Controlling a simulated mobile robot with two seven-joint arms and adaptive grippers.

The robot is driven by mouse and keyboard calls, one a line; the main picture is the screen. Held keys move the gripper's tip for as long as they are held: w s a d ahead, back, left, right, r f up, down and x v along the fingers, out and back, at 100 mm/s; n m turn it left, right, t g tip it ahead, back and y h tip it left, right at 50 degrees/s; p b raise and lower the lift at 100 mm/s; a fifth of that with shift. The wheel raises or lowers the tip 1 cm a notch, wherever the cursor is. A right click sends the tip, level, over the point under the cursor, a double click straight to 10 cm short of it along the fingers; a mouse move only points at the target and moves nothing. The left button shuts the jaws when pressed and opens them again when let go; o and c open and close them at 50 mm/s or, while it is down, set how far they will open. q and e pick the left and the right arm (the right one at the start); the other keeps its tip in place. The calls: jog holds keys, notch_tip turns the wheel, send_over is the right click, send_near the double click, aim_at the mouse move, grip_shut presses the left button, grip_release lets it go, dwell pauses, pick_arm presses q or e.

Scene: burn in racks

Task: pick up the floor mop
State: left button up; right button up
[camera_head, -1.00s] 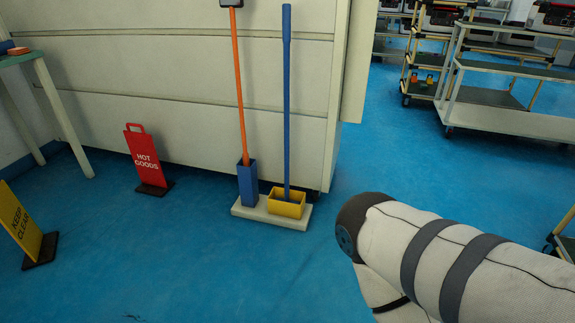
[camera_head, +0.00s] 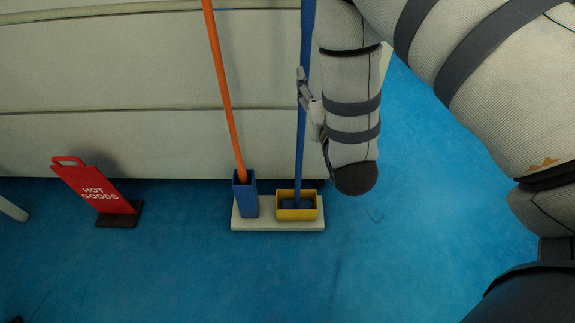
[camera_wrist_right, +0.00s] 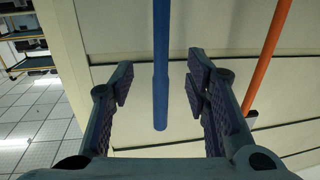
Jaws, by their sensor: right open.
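A blue-handled pole (camera_head: 300,150), which I take for the floor mop, stands upright with its lower end in a yellow box (camera_head: 297,213). Its head is hidden in the box. My right gripper (camera_head: 303,92) is open at the blue handle, above the box. In the right wrist view, the blue handle (camera_wrist_right: 161,60) runs between the two spread fingers of the right gripper (camera_wrist_right: 163,85), with a visible gap on each side. The handle's end shows in that view. My left gripper is out of view.
An orange pole (camera_head: 222,85) stands just left in a blue holder (camera_head: 245,195). Both holders sit on a pale base (camera_head: 276,225) against a beige cabinet (camera_head: 120,85). A red "HOT GOODS" sign (camera_head: 92,185) stands farther left. The blue floor in front is clear.

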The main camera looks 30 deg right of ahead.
aim_at(307, 51)
jog(key=x, duration=1.1)
jog(key=shift+w+d+r+b, duration=0.1)
jog(key=shift+w+r+b, duration=0.2)
jog(key=shift+r+b, duration=0.1)
jog(key=shift+r, duration=0.1)
grip_shut()
